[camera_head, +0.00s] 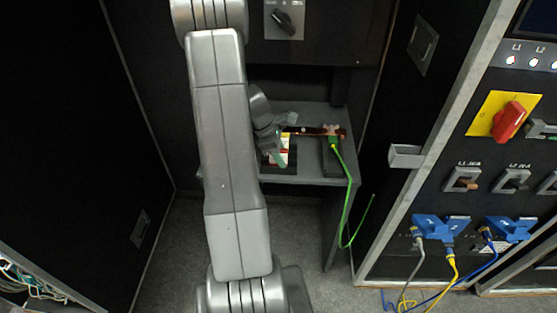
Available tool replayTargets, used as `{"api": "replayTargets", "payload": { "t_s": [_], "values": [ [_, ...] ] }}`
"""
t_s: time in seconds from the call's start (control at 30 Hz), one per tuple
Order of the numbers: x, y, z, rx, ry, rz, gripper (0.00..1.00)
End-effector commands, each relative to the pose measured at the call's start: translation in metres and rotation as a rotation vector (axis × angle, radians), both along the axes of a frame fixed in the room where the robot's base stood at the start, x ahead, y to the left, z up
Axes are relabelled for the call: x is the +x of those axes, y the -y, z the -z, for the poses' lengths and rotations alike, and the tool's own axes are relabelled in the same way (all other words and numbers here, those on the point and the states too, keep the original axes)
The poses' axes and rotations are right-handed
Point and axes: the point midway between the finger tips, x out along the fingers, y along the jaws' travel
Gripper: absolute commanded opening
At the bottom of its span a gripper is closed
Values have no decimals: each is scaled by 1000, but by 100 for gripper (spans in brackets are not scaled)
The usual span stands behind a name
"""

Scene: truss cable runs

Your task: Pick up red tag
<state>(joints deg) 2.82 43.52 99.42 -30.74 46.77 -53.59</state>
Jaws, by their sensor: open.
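My gripper (286,139) is open above the left part of a grey shelf (300,179), in the recess between the dark cabinets. Its two pale green-grey fingers are apart. Below and between them is a small patch of red, white and yellow on a dark holder (291,164). A red piece (271,157) shows at the lower left of this patch, partly hidden by my gripper and arm. I cannot tell for sure whether it is the red tag, or whether a finger touches it.
A copper-coloured bar (318,131) lies right of my gripper, close to the fingers. A green cable (349,195) hangs from a dark block (331,162) over the shelf's front. A red rotary switch (508,121) and blue sockets (440,227) are on the right cabinet.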

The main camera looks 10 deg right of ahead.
Motion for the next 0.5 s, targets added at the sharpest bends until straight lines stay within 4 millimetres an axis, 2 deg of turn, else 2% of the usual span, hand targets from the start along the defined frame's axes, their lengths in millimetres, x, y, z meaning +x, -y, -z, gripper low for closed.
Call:
{"api": "replayTargets", "payload": {
  "t_s": [0.13, 0.33, 0.37, 0.5],
  "values": [
    [0, 0, 0, 0, 0, 0, 42],
    [0, 0, 0, 0, 0, 0, 3],
    [0, 0, 0, 0, 0, 0, 0],
    [0, 0, -1, 0, 0, 0, 0]
  ]
}}
